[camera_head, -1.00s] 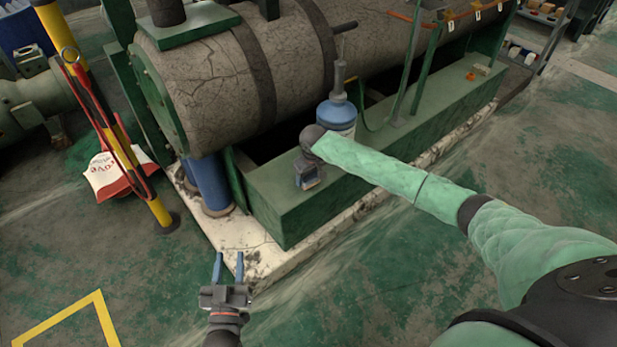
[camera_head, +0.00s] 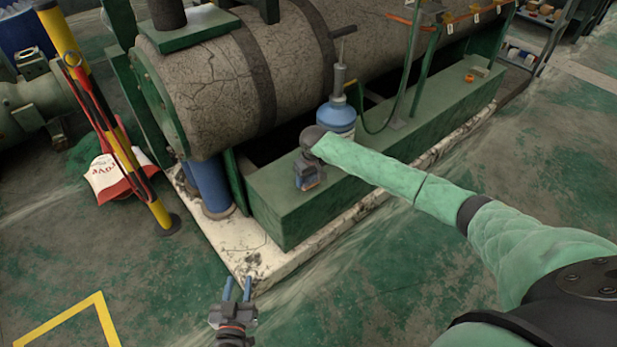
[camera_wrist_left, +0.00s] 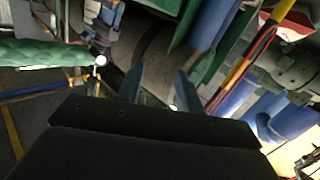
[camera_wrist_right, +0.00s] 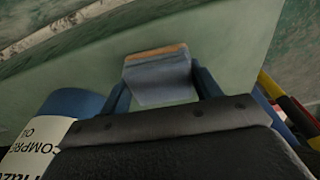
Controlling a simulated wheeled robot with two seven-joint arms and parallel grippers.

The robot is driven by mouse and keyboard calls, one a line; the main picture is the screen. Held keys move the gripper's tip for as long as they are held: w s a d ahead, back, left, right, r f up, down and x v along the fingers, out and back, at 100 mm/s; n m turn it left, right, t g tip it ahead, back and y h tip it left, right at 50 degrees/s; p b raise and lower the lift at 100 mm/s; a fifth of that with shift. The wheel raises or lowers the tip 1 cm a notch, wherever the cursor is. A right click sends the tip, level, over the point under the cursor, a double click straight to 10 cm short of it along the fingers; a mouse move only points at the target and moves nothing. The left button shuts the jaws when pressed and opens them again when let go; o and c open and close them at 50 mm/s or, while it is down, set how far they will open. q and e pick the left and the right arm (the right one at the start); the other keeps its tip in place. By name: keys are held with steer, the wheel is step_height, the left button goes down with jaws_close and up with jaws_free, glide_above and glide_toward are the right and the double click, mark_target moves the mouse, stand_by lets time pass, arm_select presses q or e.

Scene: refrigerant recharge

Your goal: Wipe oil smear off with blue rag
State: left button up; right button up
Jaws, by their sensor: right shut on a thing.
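My right gripper (camera_head: 308,178) is shut on a folded grey-blue pad, which looks like the blue rag (camera_wrist_right: 158,78). Its far edge is orange-brown. The rag sits between the two blue fingers, over the green base beam (camera_head: 285,205); I cannot tell whether it touches the surface. No oil smear can be made out; the gripper and rag may hide it. My left gripper (camera_head: 238,288) is empty, its fingers apart, low in the head view near the white plinth corner. The left wrist view also shows its parted fingers (camera_wrist_left: 160,85).
A blue compressor oil container (camera_head: 337,116) stands beside my right gripper, and its label shows in the right wrist view (camera_wrist_right: 35,148). A large cracked grey cylinder (camera_head: 205,90) rises behind the beam. A yellow-black post (camera_head: 150,195) stands left. The floor at front is clear.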

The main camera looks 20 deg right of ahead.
steer(key=shift+r, duration=0.25)
steer(key=shift+r+p, duration=0.1)
steer(key=shift+p, duration=0.25)
steer(key=shift+r, duration=0.2)
steer(key=shift+r+p, duration=0.25)
steer(key=shift+p, duration=0.25)
steer(key=shift+r+p, duration=0.85)
steer(key=shift+p, duration=0.1)
step_height(320, 180, up, 2)
steer(key=shift+r+p, duration=0.15)
steer(key=shift+p, duration=1)
steer(key=shift+r, duration=0.2)
arm_select(q)
steer(key=s+a+f+g+y, duration=0.1)
steer(key=s+a+f+g, duration=0.2)
steer(key=s+f+g, duration=0.5)
steer(key=s+f, duration=0.7)
steer(key=f, duration=0.2)
steer(key=shift+s+f+g+y, duration=0.25)
steer(key=shift+f+g+y, duration=0.05)
steer(key=shift+f+g, duration=0.1)
arm_select(e)
steer(key=shift+f, duration=0.1)
